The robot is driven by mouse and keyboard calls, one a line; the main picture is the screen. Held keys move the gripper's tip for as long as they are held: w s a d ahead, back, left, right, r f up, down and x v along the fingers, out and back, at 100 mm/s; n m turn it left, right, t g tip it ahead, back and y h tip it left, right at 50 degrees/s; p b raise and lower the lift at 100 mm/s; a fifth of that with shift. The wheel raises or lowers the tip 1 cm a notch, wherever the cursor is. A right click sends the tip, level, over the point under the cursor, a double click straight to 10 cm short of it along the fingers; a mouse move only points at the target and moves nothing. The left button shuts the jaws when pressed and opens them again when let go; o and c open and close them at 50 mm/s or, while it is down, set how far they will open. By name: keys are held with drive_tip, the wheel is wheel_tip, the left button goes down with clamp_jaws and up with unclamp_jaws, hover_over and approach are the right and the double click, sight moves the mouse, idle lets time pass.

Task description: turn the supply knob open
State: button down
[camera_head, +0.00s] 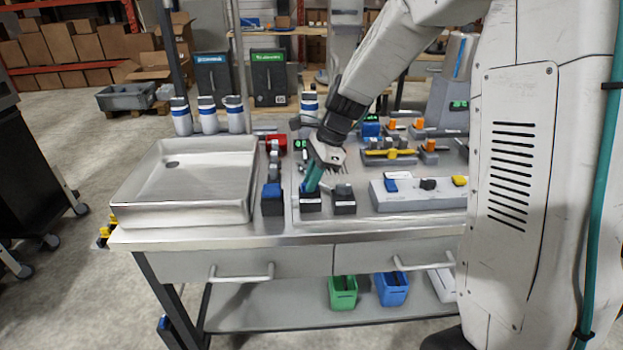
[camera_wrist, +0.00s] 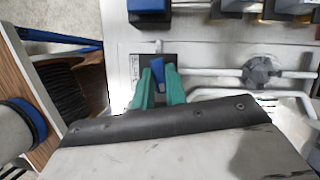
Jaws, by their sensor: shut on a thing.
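The supply knob, a blue handle (camera_wrist: 159,72) on a dark base with a small white label plate, sits between the teal fingers of my gripper (camera_wrist: 158,80) in the wrist view. The fingers are shut on it, one on each side. In the head view my gripper (camera_head: 313,178) reaches down to a dark block (camera_head: 311,203) near the front of the bench. The fingers hide most of the handle there. I cannot read the label or tell the knob's setting for sure.
A second dark block (camera_head: 344,203) stands close to the right of the gripper, and a blue-topped block (camera_head: 271,205) to its left. A grey panel with coloured switches (camera_head: 416,198) lies further right. An empty shallow tray (camera_head: 190,212) fills the bench's left side.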

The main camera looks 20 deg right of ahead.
drive_tip(key=n+g, duration=0.1)
drive_tip(key=n, duration=0.2)
drive_tip(key=shift+w+n, duration=0.15)
drive_tip(key=shift+n, duration=0.25)
drive_tip(key=n+g, duration=0.1)
drive_tip(key=n, duration=0.1)
drive_tip(key=n+g, duration=0.1)
drive_tip(key=n, duration=0.1)
drive_tip(key=shift+w+n+h, duration=0.15)
drive_tip(key=shift+n+h, duration=0.15)
drive_tip(key=shift+h, duration=0.1)
drive_tip(key=n+g+h, duration=0.1)
drive_tip(key=n, duration=0.2)
drive_tip(key=shift+a, duration=0.1)
drive_tip(key=shift+w+a+r+n+g+h, duration=0.1)
drive_tip(key=shift+n+g+h, duration=0.35)
drive_tip(key=shift+n, duration=1.55)
drive_tip(key=shift+h, duration=0.25)
drive_tip(key=c, duration=1.4)
unclamp_jaws()
drive_tip(key=shift+c, duration=0.2)
drive_tip(key=v, duration=0.7)
drive_tip(key=shift+r, duration=0.4)
